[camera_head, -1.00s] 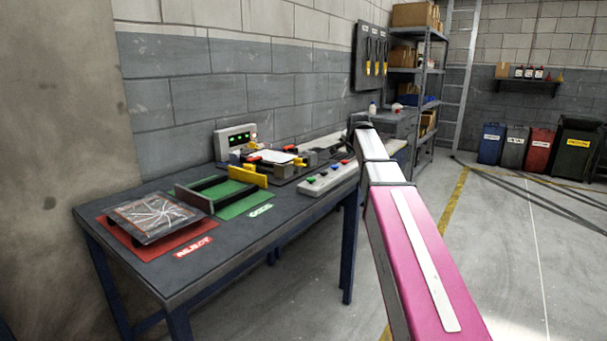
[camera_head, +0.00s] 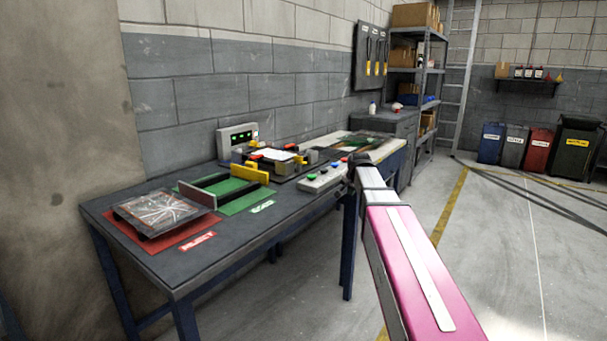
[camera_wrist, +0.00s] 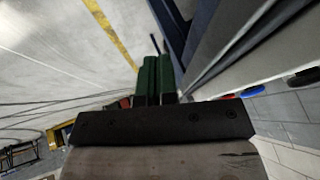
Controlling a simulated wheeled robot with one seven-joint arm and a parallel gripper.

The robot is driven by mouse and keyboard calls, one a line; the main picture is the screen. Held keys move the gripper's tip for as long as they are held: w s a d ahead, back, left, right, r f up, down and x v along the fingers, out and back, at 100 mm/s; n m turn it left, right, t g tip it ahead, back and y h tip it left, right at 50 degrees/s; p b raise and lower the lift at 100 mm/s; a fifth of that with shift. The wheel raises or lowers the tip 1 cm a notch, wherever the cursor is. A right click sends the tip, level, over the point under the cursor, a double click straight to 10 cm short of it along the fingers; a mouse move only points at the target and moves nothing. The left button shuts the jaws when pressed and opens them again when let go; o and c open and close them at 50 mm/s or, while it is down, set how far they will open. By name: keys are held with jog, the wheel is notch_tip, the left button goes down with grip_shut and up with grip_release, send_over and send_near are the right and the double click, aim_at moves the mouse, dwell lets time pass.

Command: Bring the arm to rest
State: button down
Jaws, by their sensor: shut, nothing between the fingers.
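My arm reaches forward from the bottom right of the head view, with a pink and white link and a dark wrist end in front of the workbench (camera_head: 240,255). My gripper shows in the wrist view (camera_wrist: 157,62), its two dark green fingers side by side and closed, with nothing held. In the head view the fingers cannot be made out. In the wrist view grey floor and a yellow line lie beyond the fingers, and the blue bench frame is close on the right.
The bench carries a red reject mat (camera_head: 187,243) with a cracked panel (camera_head: 160,212), a green mat (camera_head: 248,203), a fixture (camera_head: 270,155) and a button box (camera_head: 322,180). Shelving (camera_head: 432,85) and bins (camera_head: 540,148) stand behind.

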jog(key=s+f+n+g, duration=0.6)
jog(key=s+f, duration=2.1)
jog(key=s, duration=0.2)
jog(key=shift+s+a+n+g, duration=0.2)
jog(key=shift+s+n+g, duration=0.1)
jog(key=shift+s, duration=0.05)
dwell(4.8)
